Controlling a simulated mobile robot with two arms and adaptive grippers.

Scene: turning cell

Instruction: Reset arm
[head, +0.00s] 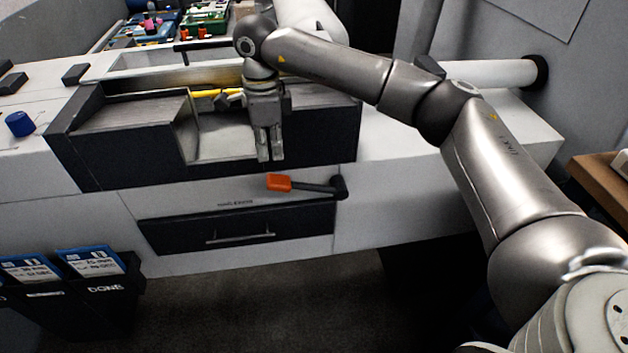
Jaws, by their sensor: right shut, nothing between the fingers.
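My right arm comes in from the right of the head view and bends down at the wrist. My right gripper (270,158) points down in front of the dark open bay of the machine. It is shut with its fingers together and holds nothing. It hangs above an orange-ended lever (279,183) on the machine's front, apart from it as far as I can tell. My left gripper does not show.
A dark drawer with a handle (240,238) is below the lever. A black bin marked DONE (105,290) holds blue cards at lower left. A blue cap (19,123) sits on the left ledge. A wooden table edge (598,180) is at right. The floor in front is clear.

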